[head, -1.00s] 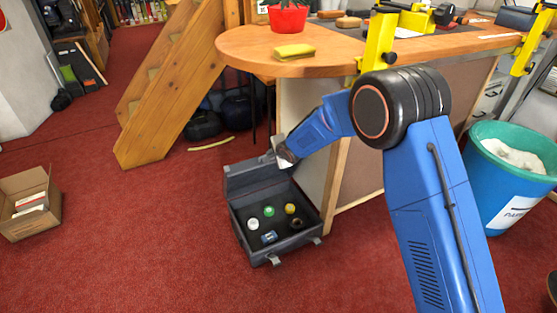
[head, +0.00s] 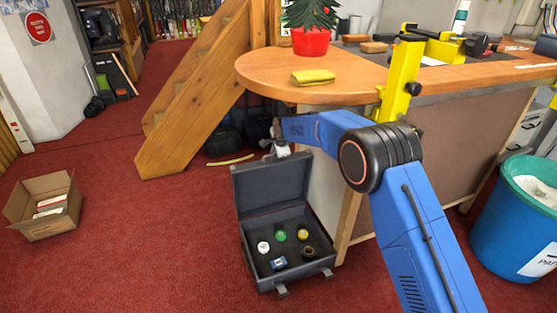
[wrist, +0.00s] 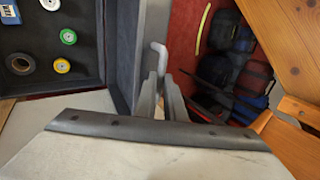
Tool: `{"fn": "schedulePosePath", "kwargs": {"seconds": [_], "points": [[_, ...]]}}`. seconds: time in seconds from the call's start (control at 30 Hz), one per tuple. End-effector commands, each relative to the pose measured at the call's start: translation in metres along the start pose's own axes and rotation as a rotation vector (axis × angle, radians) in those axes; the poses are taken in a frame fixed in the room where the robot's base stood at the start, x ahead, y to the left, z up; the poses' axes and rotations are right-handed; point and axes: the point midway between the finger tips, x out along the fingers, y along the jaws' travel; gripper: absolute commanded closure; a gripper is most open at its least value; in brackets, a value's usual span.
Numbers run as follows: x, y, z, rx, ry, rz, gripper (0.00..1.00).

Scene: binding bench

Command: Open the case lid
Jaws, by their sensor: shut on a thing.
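The dark grey case (head: 262,281) stands on the red carpet beside the bench. Its lid (head: 268,187) is raised, standing about upright at the back of the case, so the inside shows. My gripper (head: 276,142) is at the lid's upper right edge, shut on it; the head view shows the fingertips only small. In the wrist view the fingers (wrist: 162,98) are close together beside the grey lid (wrist: 125,50), with a pale hooked piece between their tips. Several small rolls lie in the case, among them a green roll (head: 281,236) and a white roll (head: 263,247).
The bench (head: 262,75) with its wooden leg stands close to the case's right. Wooden stairs (head: 185,110) and dark bags (head: 224,141) are behind. A cardboard box (head: 48,222) is far left, a blue bin (head: 492,225) right. Carpet left of the case is clear.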

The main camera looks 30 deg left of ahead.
Motion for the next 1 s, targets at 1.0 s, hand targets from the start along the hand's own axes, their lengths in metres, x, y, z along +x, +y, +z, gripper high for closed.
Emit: {"fn": "schedulePosePath", "kwargs": {"seconds": [1.0], "points": [[0.026, -0.045, 0.002, -0.001, 0.0, 0.009, 1.0]]}}
